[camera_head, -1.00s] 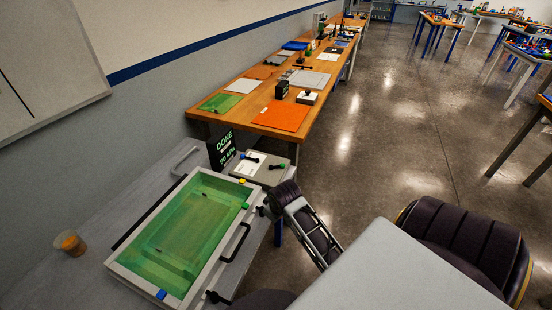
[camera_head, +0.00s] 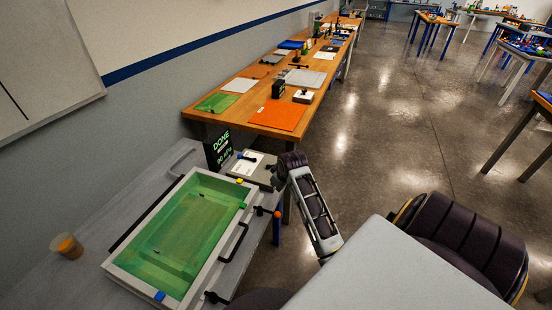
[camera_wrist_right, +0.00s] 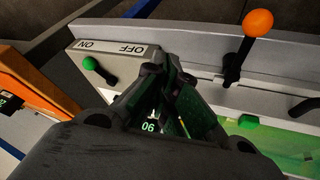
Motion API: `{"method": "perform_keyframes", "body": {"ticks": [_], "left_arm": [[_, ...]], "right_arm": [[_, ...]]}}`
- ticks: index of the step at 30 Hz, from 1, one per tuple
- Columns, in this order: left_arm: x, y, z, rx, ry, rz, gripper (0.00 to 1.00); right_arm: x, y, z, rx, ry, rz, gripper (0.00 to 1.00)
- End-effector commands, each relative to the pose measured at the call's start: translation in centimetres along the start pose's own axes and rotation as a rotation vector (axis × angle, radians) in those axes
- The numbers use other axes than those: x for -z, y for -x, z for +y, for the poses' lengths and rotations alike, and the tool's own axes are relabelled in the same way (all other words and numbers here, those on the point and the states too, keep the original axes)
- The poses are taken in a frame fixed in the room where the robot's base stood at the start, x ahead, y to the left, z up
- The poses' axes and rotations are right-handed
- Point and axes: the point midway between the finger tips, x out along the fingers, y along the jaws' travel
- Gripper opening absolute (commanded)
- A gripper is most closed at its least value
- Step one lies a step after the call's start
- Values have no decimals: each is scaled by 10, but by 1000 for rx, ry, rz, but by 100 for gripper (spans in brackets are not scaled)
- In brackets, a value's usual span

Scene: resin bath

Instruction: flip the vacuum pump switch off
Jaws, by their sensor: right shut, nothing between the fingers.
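The pump box (camera_head: 240,169), light grey with a white label, stands behind the resin bath in the head view. The wrist view shows the box face (camera_wrist_right: 150,52) marked ON and OFF, with a green-tipped switch lever (camera_wrist_right: 90,64) leaning to the ON side. My right gripper (camera_head: 275,182) is at the box's right end and hides the green lever in the head view. In the wrist view the right gripper (camera_wrist_right: 170,90) is shut and empty, beside the lever and apart from it. My left gripper is not in view.
A green resin bath (camera_head: 116,262) with a pale rim fills the grey bench. An orange-knobbed lever (camera_wrist_right: 258,22) stands at its side. A dark display (camera_head: 219,150) reads DONE and 90 kPa. A cup (camera_head: 66,247) stands left. A wooden table (camera_head: 245,115) holds mats and tools.

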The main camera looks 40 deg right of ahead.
Motion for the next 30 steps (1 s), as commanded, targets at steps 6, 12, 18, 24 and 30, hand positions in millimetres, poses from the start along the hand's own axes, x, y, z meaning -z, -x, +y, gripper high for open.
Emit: {"method": "perform_keyframes", "body": {"ticks": [6,12,18,24,30], "left_arm": [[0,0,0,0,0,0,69],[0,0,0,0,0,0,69],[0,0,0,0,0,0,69],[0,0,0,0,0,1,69],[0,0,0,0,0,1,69]], "right_arm": [[16,-3,31,4,-17,28,0],[28,-6,56,13,-32,54,0],[40,-8,79,27,-47,84,0],[52,-10,98,45,-61,118,0],[64,-12,115,68,-75,156,0]]}}
